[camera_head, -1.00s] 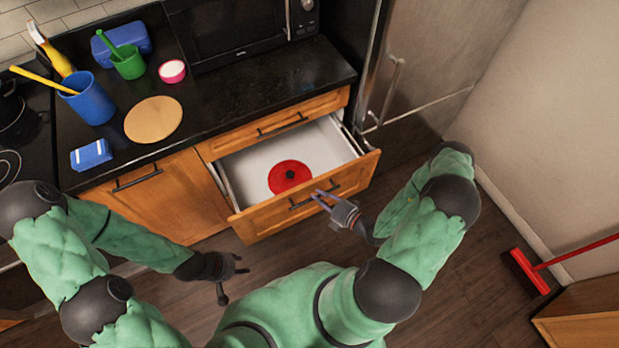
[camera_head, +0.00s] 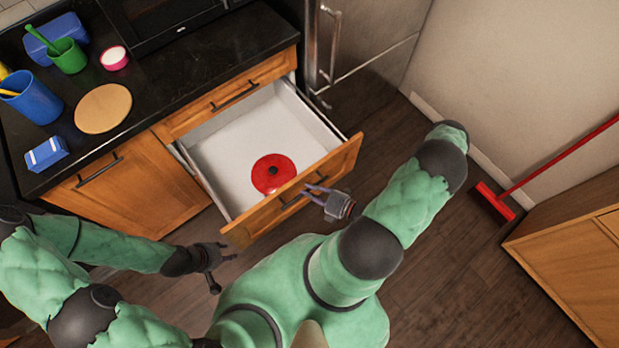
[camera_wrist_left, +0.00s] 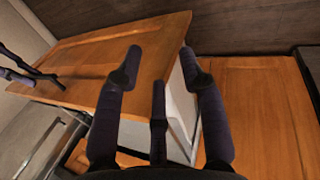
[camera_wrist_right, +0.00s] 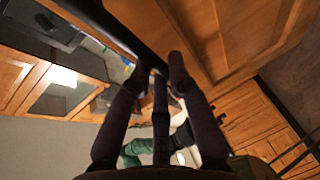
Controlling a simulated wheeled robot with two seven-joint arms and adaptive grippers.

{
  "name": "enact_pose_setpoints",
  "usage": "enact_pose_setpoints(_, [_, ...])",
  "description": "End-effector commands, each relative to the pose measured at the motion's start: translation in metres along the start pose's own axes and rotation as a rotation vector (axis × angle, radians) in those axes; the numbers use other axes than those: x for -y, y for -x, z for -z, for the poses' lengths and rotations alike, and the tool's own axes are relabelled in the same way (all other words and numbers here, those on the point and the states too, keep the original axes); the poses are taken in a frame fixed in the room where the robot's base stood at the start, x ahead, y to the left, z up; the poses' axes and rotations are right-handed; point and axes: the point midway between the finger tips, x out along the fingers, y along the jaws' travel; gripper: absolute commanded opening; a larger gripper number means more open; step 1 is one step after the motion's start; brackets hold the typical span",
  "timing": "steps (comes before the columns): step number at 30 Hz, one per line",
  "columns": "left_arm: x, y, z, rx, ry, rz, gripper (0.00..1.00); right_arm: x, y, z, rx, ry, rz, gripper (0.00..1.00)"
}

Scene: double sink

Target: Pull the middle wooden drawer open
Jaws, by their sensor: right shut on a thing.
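The middle wooden drawer (camera_head: 330,172) is pulled far out, its white inside showing. A red round lid (camera_head: 273,174) with a dark knob lies in it. My right gripper (camera_head: 312,190) is at the right part of the drawer's dark handle (camera_head: 292,199), shut on it. In the right wrist view the fingers (camera_wrist_right: 160,75) meet the dark handle bar. My left gripper (camera_head: 222,257) hangs below the drawer's left front corner, apart from it. In the left wrist view its fingers (camera_wrist_left: 160,60) are spread with nothing between them, and the drawer front (camera_wrist_left: 110,60) shows beyond.
A closed top drawer (camera_head: 225,100) sits above, and a closed cabinet door (camera_head: 130,190) is to the left. The black counter (camera_head: 190,60) holds cups and a round board (camera_head: 103,108). A fridge stands behind at right. A red broom (camera_head: 495,200) lies on the right floor.

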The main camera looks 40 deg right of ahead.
Motion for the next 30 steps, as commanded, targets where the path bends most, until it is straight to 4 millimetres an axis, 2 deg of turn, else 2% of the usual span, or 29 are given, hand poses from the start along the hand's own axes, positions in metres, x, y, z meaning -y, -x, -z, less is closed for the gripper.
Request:
enact_pose_setpoints(8, [0.000, 0.000, 0.000, -0.001, 0.000, 0.000, 0.40, 0.001, 0.000, -0.002, 0.002, 0.004, 0.002, 0.00])
enact_pose_setpoints(9, [0.000, 0.000, 0.000, -0.001, 0.000, 0.000, 0.40, 0.001, 0.000, -0.002, 0.002, 0.003, 0.002, 0.30])
enact_pose_setpoints(11, [0.000, 0.000, 0.000, -0.001, 0.000, 0.000, 0.40, 0.001, 0.000, -0.002, 0.002, 0.003, 0.002, 0.44])
enact_pose_setpoints(23, [0.000, 0.000, 0.000, -0.001, 0.000, 0.000, 0.40, 0.000, 0.003, -0.001, 0.001, 0.001, 0.001, 0.44])
enact_pose_setpoints(30, [0.000, 0.000, 0.000, 0.000, 0.000, 0.000, 0.40, 0.001, 0.030, -0.002, 0.007, 0.001, 0.003, 0.44])
